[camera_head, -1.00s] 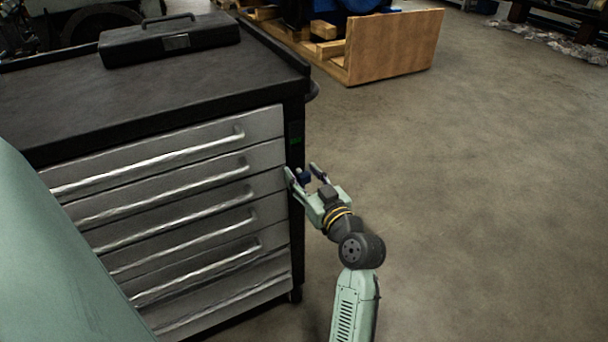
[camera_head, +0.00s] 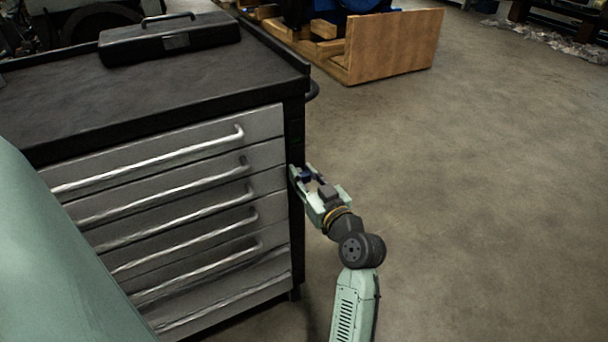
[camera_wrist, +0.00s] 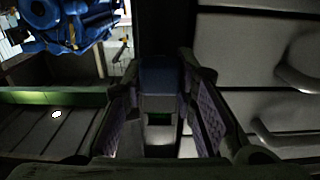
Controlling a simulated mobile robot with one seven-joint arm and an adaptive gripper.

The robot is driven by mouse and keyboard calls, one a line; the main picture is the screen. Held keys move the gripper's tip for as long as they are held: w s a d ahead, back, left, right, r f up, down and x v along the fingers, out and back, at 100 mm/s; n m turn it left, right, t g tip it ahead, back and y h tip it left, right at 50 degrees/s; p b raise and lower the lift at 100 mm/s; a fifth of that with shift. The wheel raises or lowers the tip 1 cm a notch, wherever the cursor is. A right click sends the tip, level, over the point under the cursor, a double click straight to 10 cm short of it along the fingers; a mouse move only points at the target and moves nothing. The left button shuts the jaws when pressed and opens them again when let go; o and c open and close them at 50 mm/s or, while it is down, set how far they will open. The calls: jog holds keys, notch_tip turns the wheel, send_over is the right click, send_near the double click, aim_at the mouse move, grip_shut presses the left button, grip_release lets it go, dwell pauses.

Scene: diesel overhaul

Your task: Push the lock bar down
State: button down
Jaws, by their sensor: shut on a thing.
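The lock bar is the dark upright strip (camera_head: 296,128) at the right front edge of the tool cabinet, beside the drawer ends. A small dark blue block (camera_head: 305,176) stands out from it. My gripper (camera_head: 303,171) reaches up to the strip and is shut on the blue block. In the wrist view the block (camera_wrist: 160,80) sits between the two ridged finger pads, with a greyish part in front of it. The fingers partly hide the block in the head view. I cannot tell how it joins the bar.
The grey drawers (camera_head: 215,185) with long bar handles are shut, left of my gripper. A black case (camera_head: 170,42) lies on the cabinet top (camera_head: 130,95). A wooden crate panel (camera_head: 393,46) stands behind. The floor (camera_head: 480,200) at right is clear.

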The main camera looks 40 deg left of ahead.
notch_tip(320, 180, down, 3)
jog(key=b, duration=0.3)
jog(key=shift+r, duration=0.15)
jog(key=c, duration=1.3)
grip_release()
jog(key=v, duration=1.2)
